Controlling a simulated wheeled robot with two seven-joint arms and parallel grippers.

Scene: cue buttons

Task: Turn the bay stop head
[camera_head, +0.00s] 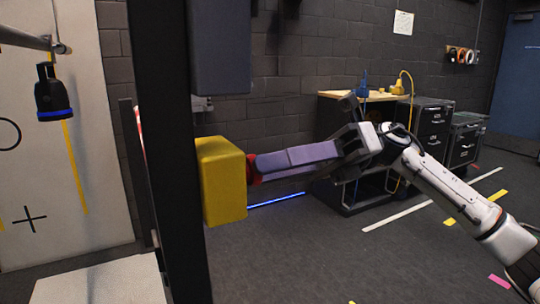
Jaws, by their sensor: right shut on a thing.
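The bay stop head (254,175) is a small red piece on the right face of a yellow box (223,180). The yellow box sits beside a dark upright post. My right gripper (264,165) comes in from the right with its long grey-purple fingers pointing left. It is shut on the red head, and the fingertips hide most of it. How far the head is turned cannot be seen. My left gripper is not in view.
The dark post (168,150) stands just left of the box, with a dark grey block (220,45) above. A black lamp (52,95) hangs at the left. A wooden-topped bench (335,96) and black drawer cabinets (430,125) stand behind. The floor at front right is open.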

